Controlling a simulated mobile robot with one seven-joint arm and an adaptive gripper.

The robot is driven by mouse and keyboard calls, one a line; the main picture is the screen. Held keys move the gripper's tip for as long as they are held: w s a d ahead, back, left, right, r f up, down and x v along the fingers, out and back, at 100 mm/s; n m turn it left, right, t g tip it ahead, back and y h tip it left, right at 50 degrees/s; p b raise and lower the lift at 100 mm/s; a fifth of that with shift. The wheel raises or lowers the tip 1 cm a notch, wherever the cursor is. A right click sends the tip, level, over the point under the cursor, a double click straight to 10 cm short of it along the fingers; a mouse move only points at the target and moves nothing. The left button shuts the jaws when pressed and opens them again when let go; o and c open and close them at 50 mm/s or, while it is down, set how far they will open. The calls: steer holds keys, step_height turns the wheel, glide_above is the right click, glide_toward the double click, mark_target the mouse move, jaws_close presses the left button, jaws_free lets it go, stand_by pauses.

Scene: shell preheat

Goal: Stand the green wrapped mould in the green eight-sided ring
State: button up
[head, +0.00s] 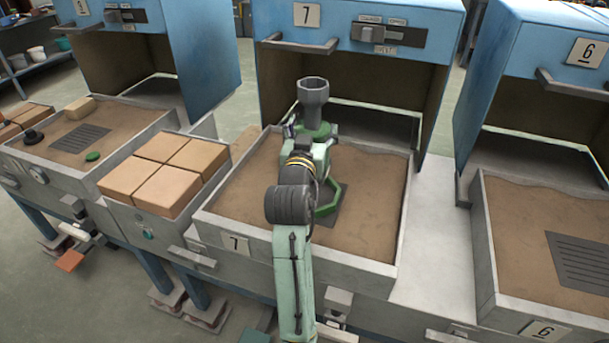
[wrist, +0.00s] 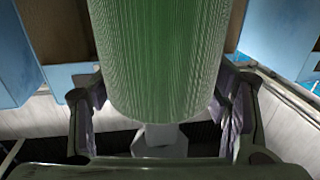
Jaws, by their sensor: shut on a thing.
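The green wrapped mould (wrist: 160,60) fills the middle of the wrist view, between the two fingers of my gripper (wrist: 160,118), which is shut on it. In the head view, my gripper (head: 306,132) is over the sand bed marked 7. A grey cup (head: 313,92) stands upright there, with a little green of the mould (head: 322,130) showing below it. The rest of the mould is hidden behind my gripper and arm. The green eight-sided ring (head: 329,207) lies on the sand bed, partly covered by my arm. I cannot tell how far the mould's lower end is from the ring.
The sand bed (head: 374,215) has raised walls, with a blue hood (head: 355,62) open behind it. Tan blocks (head: 168,176) stand to its left. Similar sand beds lie left (head: 60,165) and right (head: 520,215). Bare sand lies right of the ring.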

steer(key=shift+f+p, duration=0.4)
steer(key=shift+f, duration=3.55)
steer(key=shift+f+b, duration=0.3)
steer(key=shift+f, duration=0.05)
steer(key=o, duration=1.6)
steer(key=shift+r+p, duration=0.25)
steer(key=shift+p, duration=0.05)
steer(key=shift+s, duration=0.35)
steer(key=s, duration=0.3)
steer(key=s+a+b, duration=0.1)
steer(key=s, duration=0.3)
steer(key=s+b, duration=0.1)
steer(key=s, duration=0.3)
steer(key=shift+s+a, duration=0.15)
steer(key=shift+a, duration=0.25)
